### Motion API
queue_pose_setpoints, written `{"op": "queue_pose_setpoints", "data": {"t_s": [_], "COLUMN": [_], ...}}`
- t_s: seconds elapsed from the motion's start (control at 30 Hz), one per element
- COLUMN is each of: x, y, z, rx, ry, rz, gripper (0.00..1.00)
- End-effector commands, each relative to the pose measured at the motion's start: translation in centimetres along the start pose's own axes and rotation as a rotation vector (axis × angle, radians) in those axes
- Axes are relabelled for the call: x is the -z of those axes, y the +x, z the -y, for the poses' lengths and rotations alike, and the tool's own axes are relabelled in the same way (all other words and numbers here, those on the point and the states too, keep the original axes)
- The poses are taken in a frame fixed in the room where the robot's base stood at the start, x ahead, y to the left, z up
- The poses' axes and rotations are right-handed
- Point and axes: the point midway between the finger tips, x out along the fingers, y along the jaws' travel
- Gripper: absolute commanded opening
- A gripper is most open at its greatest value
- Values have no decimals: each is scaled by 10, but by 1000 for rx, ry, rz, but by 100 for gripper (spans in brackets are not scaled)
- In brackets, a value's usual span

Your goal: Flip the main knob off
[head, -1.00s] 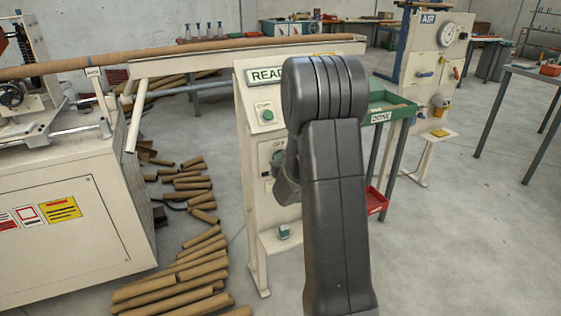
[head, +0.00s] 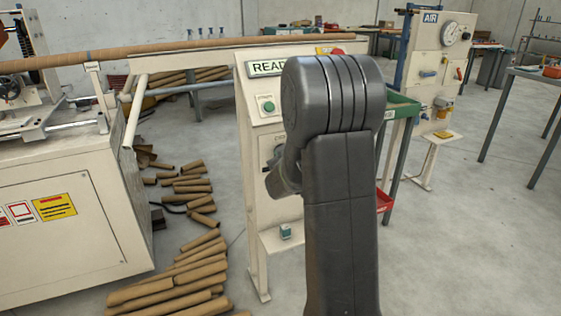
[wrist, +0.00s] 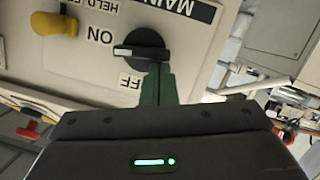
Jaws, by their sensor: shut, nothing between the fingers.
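The main knob (wrist: 142,48) is a black rotary knob on a cream panel, seen upside down in the wrist view under the MAIN label (wrist: 180,8). Its bar lies roughly across the picture, with a white mark at its left end toward the ON label (wrist: 101,36). The OFF label (wrist: 130,82) is below it. My gripper (wrist: 160,68) has its green fingers shut with nothing between them. The fingertips are at the knob's lower right edge; I cannot tell whether they touch.
A yellow knob (wrist: 55,23) and a red knob (wrist: 30,131) are nearby in the wrist view. The panel post (head: 253,200) has a green button (head: 267,106). Cardboard tubes (head: 165,285) litter the floor left of it.

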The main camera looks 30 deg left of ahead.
Motion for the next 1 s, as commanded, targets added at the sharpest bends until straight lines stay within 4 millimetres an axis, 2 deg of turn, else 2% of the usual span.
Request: {"op": "queue_pose_setpoints", "data": {"t_s": [0.07, 1.0], "x": [-5, -16], "y": [1, 4], "z": [3, 10], "rx": [-8, -138], "ry": [-32, -555], "rz": [0, 2], "gripper": [0, 0]}}
